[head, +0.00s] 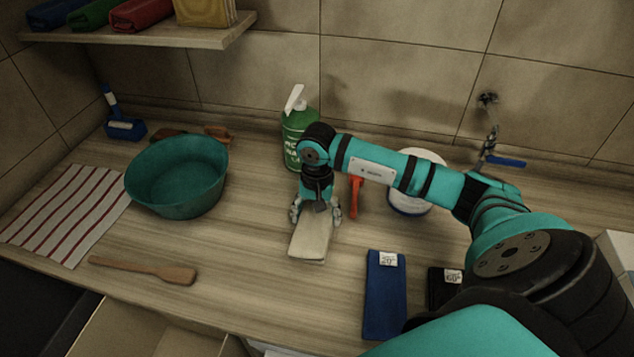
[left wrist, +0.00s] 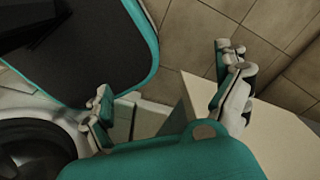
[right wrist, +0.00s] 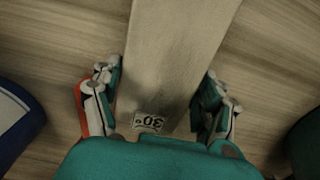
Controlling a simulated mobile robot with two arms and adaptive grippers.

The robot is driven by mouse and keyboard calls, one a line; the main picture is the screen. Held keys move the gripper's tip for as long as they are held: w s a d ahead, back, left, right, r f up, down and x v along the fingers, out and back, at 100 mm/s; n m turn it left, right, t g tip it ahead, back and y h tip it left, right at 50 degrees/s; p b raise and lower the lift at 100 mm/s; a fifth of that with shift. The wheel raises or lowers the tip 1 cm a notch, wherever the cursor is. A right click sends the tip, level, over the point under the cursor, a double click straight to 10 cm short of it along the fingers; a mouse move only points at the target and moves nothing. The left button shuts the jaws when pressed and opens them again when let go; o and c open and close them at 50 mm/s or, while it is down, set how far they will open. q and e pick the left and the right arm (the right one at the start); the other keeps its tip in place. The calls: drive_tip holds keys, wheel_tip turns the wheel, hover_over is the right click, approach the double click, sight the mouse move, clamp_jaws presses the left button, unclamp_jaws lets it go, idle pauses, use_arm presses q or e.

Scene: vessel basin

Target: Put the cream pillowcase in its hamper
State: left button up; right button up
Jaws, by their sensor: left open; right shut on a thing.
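The cream pillowcase (head: 308,242) is a folded flat strip on the wooden counter, near the middle of the head view. My right gripper (head: 316,210) reaches down at its far end and is shut on it. In the right wrist view the pillowcase (right wrist: 178,60) runs between the fingers of the right gripper (right wrist: 160,100), and a white tag reading 30° shows near its end. My left gripper (left wrist: 168,98) is open and empty in the left wrist view, away from the counter top. I cannot make out the pillowcase's hamper in any view.
A blue folded cloth (head: 384,300) and a black one (head: 440,290), both tagged, lie to the right. A teal basin (head: 178,180), striped towel (head: 65,215) and wooden paddle (head: 145,268) are left.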

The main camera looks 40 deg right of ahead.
drive_tip(key=shift+f, duration=0.15)
drive_tip(key=o, duration=1.5)
